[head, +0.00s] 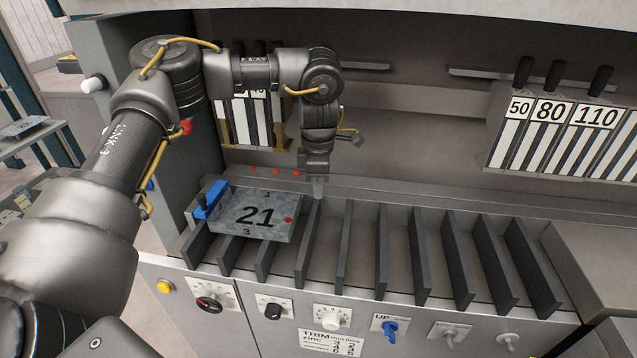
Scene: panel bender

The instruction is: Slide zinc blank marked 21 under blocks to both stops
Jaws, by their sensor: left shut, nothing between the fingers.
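The zinc blank marked 21 (258,228) is a grey mottled plate lying flat across the dark support ribs at the left of the machine bed. It has a small 1 at its far edge, a 3 at its near edge and a red dot near its right edge. A blue piece with a dark knob (208,199) sits at its left edge. My left gripper (318,188) points down just beyond the blank's far right corner. It is shut and empty; whether it touches the bed is unclear. Striped blocks (262,122) stand behind my left arm, partly hidden. My right gripper is out of view.
Dark ribs (381,250) with gaps between them run rightward along the bed. Striped blocks marked 50, 80 and 110 (550,140) hang at the right. Red dots (276,171) mark the bed behind the blank. Knobs and a blue switch (389,331) line the front panel.

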